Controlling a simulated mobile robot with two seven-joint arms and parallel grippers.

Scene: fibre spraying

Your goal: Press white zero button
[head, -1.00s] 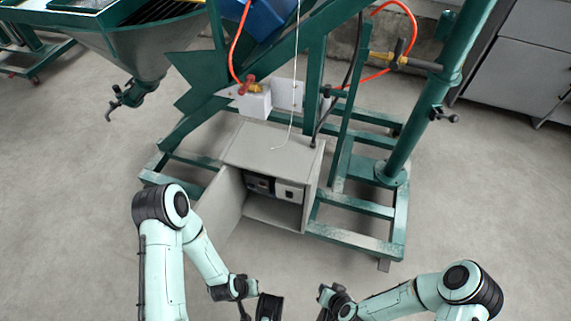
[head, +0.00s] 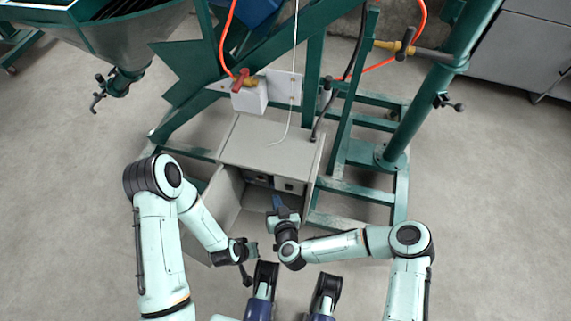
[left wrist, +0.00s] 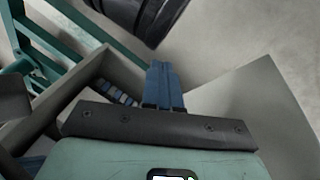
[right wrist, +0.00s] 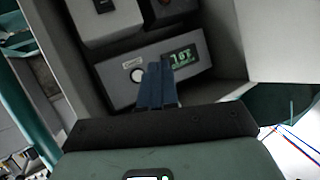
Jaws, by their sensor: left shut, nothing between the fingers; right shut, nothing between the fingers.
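A round white button (right wrist: 137,75) shows on the front of a grey device (right wrist: 115,80) inside the open cabinet, in the right wrist view. A small label sits above it, too blurred to read. A lit green display (right wrist: 181,57) is to its right. My right gripper (right wrist: 158,68) is shut and empty, its blue fingertips in front of the device, just right of the button; I cannot tell whether they touch it. In the head view the right gripper (head: 278,202) is at the cabinet opening. My left gripper (left wrist: 165,68) is shut and empty, near the cabinet's open door.
The grey cabinet (head: 265,145) stands within a green steel frame (head: 365,188). Its side walls and door edge are close around my right gripper. Another box with a dark switch (right wrist: 104,12) stands above the grey device. Open concrete floor (head: 490,220) lies to the right.

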